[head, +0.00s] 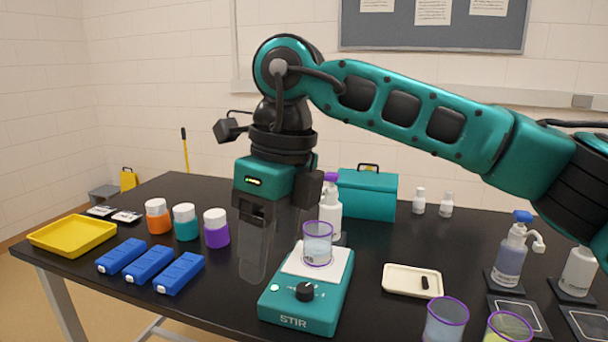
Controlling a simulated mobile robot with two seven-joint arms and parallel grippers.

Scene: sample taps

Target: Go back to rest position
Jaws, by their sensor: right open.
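My right gripper (254,268) hangs pointing down above the black table, with its arm coming in from the right. Its clear fingers are empty and sit to the left of the beaker. The beaker (317,243), with a purple rim and pale liquid, stands upright on the white plate of the teal STIR device (300,315). The fingers look apart from the beaker. My left gripper is not in view.
Orange, teal and purple jars (217,229), blue blocks (151,264) and a yellow tray (73,235) stand at left. A teal box (367,195) is behind. A cream tray (411,281), pump bottle (511,250) and two more beakers (445,320) are at right.

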